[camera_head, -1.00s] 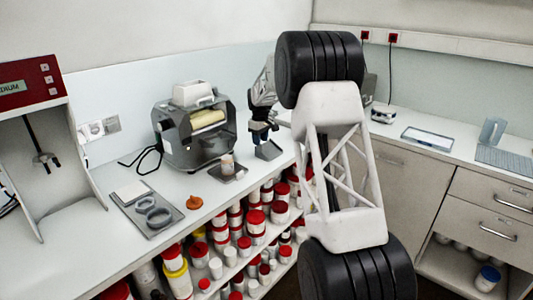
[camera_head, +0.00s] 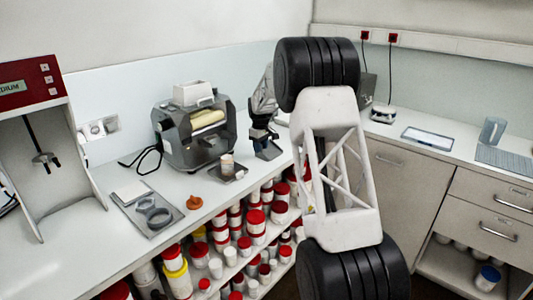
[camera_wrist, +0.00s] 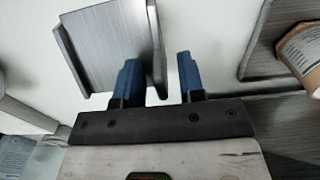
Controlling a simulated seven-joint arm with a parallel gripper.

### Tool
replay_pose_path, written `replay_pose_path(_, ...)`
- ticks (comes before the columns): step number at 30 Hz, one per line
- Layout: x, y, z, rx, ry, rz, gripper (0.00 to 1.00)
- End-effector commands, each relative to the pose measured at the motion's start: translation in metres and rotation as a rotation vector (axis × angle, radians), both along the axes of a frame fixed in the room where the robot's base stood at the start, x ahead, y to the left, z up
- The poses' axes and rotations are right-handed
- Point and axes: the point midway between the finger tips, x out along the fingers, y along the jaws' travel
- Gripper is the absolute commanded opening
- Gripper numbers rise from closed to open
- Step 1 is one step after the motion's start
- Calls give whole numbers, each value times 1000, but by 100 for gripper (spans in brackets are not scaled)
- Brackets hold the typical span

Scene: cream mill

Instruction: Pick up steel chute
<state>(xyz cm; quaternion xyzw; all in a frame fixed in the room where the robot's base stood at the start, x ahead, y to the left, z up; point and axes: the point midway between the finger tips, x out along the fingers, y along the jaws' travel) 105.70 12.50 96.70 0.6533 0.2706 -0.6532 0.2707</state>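The steel chute is a grey brushed-metal trough with raised sides. In the wrist view the chute (camera_wrist: 108,45) lies on the white counter, ahead of and to the left of my gripper (camera_wrist: 159,62). The two blue fingers are apart, with one raised side of the chute showing between them; the left finger overlaps the chute's floor. I cannot tell whether either finger touches it. In the head view my gripper (camera_head: 262,138) is low over the counter at the chute (camera_head: 269,151), which it partly hides.
A grey mill (camera_head: 195,130) stands to the left on the counter (camera_head: 110,240). A cup (camera_head: 227,164) on a steel tray (camera_head: 238,175) is nearby; part of them shows at the wrist view's right. An orange knob (camera_head: 194,202) and a plate with rings (camera_head: 150,212) lie in front.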

Motion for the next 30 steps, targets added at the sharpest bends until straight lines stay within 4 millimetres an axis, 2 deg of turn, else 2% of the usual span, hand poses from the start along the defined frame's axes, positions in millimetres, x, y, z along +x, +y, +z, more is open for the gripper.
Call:
replay_pose_path(1,0,0,0,0,0,0,28)
replay_pose_path(6,0,0,0,0,0,0,2)
replay_pose_path(7,0,0,0,0,0,0,0)
replay_pose_path(20,0,0,2,0,-1,0,0)
replay_pose_path(30,0,0,20,0,-1,0,0)
